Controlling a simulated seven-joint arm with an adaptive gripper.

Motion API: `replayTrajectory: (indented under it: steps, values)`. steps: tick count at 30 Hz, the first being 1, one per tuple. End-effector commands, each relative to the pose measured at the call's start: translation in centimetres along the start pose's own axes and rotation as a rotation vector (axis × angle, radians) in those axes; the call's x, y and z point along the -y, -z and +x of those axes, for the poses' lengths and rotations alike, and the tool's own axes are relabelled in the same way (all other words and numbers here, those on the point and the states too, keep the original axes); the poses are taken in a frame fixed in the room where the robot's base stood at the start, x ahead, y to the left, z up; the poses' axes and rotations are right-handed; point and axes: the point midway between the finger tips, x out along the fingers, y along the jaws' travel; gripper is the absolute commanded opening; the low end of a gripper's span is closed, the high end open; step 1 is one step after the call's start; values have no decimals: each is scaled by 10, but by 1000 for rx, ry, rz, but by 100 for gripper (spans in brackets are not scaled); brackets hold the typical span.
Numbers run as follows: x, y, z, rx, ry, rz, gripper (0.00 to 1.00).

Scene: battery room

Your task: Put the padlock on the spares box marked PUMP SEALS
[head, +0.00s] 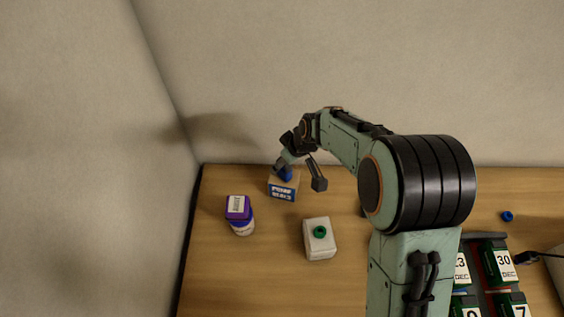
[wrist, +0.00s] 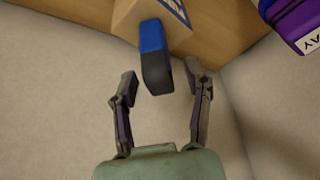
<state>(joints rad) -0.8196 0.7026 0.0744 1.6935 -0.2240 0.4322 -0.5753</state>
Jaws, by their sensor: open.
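A tan box (head: 283,190) with a blue-and-white label stands near the table's back edge; the small lettering seems to read PUMP SEALS. It also shows at the top of the wrist view (wrist: 126,18). A blue block with a dark end (wrist: 153,50), which looks like the padlock, is at the box's top; in the head view the blue part (head: 285,174) shows there. Whether it rests fully on the box is hard to tell. My gripper (head: 299,176) is open, its fingers (wrist: 162,78) spread on both sides of the block's dark end, with gaps visible.
A white box with a green round piece (head: 320,250) stands in front. A blue piece (head: 507,216) and dated blocks (head: 500,262) are at the right.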

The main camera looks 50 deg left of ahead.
Motion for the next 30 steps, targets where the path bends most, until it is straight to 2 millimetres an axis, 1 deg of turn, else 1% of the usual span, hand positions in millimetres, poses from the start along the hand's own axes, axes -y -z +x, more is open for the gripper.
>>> replayTrajectory:
  steps: [1,6,9,12,15,17,23,25,26,28,29,30]
  values:
    - [-1,1,-12,-4,-4,0,49]
    - [-1,1,-52,-4,-4,0,49]
    - [-1,1,-74,-4,-4,0,49]
    - [-1,0,-90,-3,-3,1,49]
    - [0,0,-100,-2,-1,1,49]
    - [0,0,-103,-1,-1,1,49]
    - [0,0,-105,-1,0,0,49]
    - [-1,-3,-108,2,-5,11,49]
    - [-3,-8,-112,7,-10,26,49]
    - [-10,-29,-131,32,-33,105,49]
    - [-14,-44,-143,47,-48,157,49]
    - [-16,-68,-162,72,-71,245,49]
